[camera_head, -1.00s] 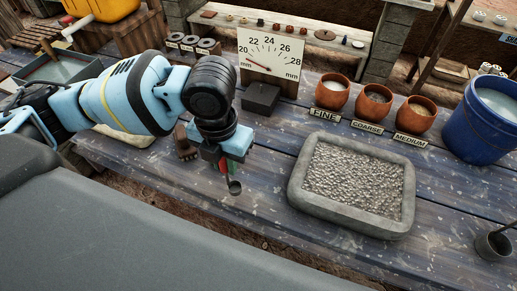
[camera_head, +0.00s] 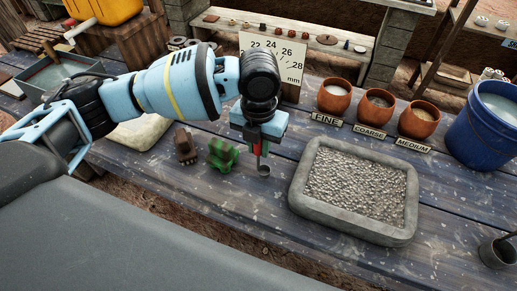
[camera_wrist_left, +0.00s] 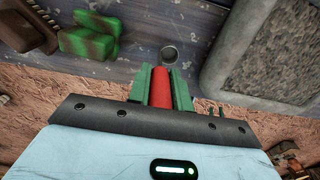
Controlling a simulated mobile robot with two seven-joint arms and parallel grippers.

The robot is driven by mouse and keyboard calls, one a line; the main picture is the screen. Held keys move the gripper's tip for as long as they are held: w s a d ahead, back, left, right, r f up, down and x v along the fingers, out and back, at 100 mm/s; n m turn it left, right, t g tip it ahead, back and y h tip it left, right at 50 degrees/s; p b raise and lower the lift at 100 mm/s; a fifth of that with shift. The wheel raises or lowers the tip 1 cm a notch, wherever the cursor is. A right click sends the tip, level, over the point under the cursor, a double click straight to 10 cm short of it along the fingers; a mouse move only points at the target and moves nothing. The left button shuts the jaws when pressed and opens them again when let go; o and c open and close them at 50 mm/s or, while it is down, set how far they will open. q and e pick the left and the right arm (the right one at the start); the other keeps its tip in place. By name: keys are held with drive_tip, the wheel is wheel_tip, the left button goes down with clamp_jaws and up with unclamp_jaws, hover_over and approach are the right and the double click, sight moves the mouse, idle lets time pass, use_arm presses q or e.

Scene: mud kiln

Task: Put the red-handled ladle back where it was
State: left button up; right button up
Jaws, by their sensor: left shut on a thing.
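My left gripper (camera_head: 258,147) is shut on the red handle of the ladle. The ladle hangs with its small round metal bowl (camera_head: 264,170) below the fingers, over the table just left of the gravel tray. I cannot tell whether the bowl touches the table. In the left wrist view, the red handle (camera_wrist_left: 161,88) sits between the green fingers (camera_wrist_left: 161,88), and the bowl (camera_wrist_left: 169,54) shows beyond them. My right gripper is not in view.
A stone tray of gravel (camera_head: 297,199) lies to the right. A green block (camera_head: 222,154) and a brown object (camera_head: 185,146) stand to the left. Clay pots (camera_head: 334,96), label signs and a blue bucket (camera_head: 482,125) stand behind. A dark cup (camera_head: 497,252) with a handle is at lower right.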

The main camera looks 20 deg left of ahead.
use_arm(q)
drive_tip(key=shift+f, duration=1)
drive_tip(key=shift+f, duration=0.1)
drive_tip(key=o, duration=0.9)
wheel_tip(320, 180, up, 12)
drive_tip(key=shift+r+p, duration=0.1)
drive_tip(key=shift+p, duration=0.3)
